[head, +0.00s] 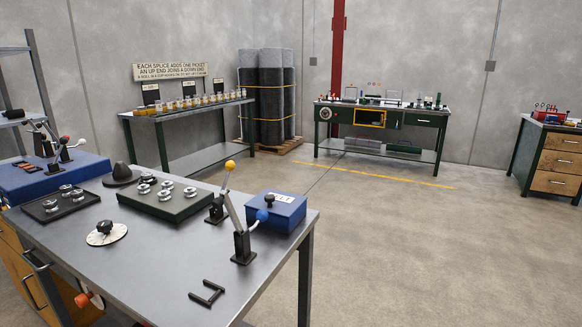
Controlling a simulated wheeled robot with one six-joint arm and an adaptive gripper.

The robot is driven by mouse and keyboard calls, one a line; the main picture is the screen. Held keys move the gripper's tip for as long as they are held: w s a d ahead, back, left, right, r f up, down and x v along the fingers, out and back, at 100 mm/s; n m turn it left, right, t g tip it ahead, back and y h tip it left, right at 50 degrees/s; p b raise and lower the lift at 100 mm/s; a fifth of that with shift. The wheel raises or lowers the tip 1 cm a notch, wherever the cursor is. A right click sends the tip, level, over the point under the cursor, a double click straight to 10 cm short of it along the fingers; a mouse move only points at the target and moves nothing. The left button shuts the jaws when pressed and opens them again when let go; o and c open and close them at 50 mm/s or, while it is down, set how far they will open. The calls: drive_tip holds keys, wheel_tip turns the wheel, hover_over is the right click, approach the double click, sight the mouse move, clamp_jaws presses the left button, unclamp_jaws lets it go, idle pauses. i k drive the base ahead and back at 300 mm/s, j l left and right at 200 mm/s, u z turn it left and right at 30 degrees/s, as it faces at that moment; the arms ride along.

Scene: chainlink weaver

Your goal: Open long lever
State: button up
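No lever is labelled long in the head view. On the front metal table, a lever with a yellow knob (230,165) stands up from a dark bracket, tilted slightly right. Nearer, a second dark bracket (243,246) carries a grey bar leaning up and left, and a short pale arm with a blue knob (262,215). Where the two levers' bars overlap, I cannot tell them fully apart. My gripper is not in view.
Open floor (400,240) lies to the right. Workbenches (380,113) stand along the back wall.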

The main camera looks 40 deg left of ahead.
sight(230, 166)
drive_tip(key=i+u, duration=0.25)
drive_tip(key=i, duration=0.25)
drive_tip(key=i+u, duration=0.25)
drive_tip(key=i, duration=0.3)
drive_tip(key=i+u, duration=0.3)
drive_tip(key=u, duration=0.2)
drive_tip(key=i+l+u, duration=0.25)
drive_tip(key=u, duration=0.2)
drive_tip(key=i+l+u, duration=0.2)
drive_tip(key=u, duration=0.3)
drive_tip(key=i+l+u, duration=0.15)
drive_tip(key=l+u, duration=0.15)
drive_tip(key=u, duration=0.15)
drive_tip(key=i+l+u, duration=0.1)
drive_tip(key=l+u, duration=0.25)
drive_tip(key=u, duration=0.15)
drive_tip(key=l+u, duration=0.35)
drive_tip(key=u, duration=0.15)
drive_tip(key=i+l, duration=0.15)
drive_tip(key=i, duration=0.1)
